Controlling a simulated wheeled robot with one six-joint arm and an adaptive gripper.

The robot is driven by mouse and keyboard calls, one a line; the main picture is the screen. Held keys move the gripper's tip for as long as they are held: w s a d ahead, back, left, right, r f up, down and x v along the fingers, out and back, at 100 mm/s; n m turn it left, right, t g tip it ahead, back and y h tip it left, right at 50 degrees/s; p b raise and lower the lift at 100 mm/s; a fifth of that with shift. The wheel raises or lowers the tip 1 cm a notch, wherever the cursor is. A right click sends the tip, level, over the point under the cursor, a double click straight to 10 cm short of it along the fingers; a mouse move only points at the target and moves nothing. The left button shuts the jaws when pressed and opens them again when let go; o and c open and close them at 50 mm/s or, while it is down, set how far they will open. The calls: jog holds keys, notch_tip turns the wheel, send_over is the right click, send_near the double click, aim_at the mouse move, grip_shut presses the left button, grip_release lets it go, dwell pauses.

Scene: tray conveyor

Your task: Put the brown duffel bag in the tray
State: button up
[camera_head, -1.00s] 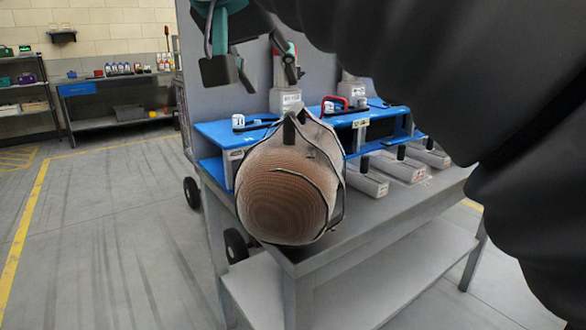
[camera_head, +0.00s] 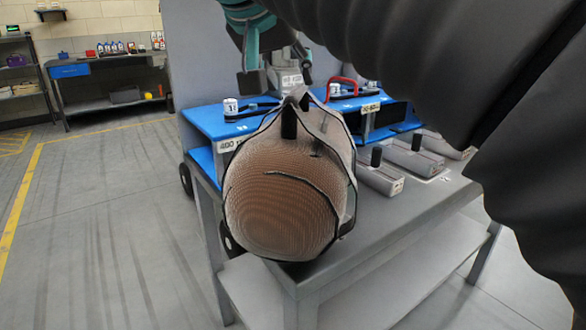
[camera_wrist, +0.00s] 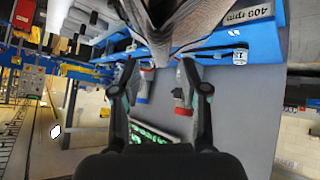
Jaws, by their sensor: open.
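The brown duffel bag (camera_head: 280,195) stands on the near left corner of a grey workbench in the head view, its rounded mesh-like end facing me. Its dark straps gather to a peak at the top. My gripper (camera_head: 278,76) is above and behind that peak, pointing down with its fingers spread. In the wrist view, my gripper (camera_wrist: 158,68) is open with nothing clearly between the fingertips. The bag's pale, folded top (camera_wrist: 187,25) fills the upper middle there, just beyond the fingertips. Whether they touch is unclear. I cannot make out a tray in either view.
The grey workbench (camera_head: 400,235) carries a blue raised shelf (camera_head: 212,122) behind the bag. Grey blocks with black knobs (camera_head: 378,175) stand right of the bag. A grey panel rises behind. Open floor (camera_head: 100,230) lies left, with another bench (camera_head: 110,105) far back.

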aim_at(296, 89)
jog(key=shift+x, duration=3.15)
jog(key=shift+w+r, duration=0.1)
grip_shut()
jog(key=shift+r, duration=0.1)
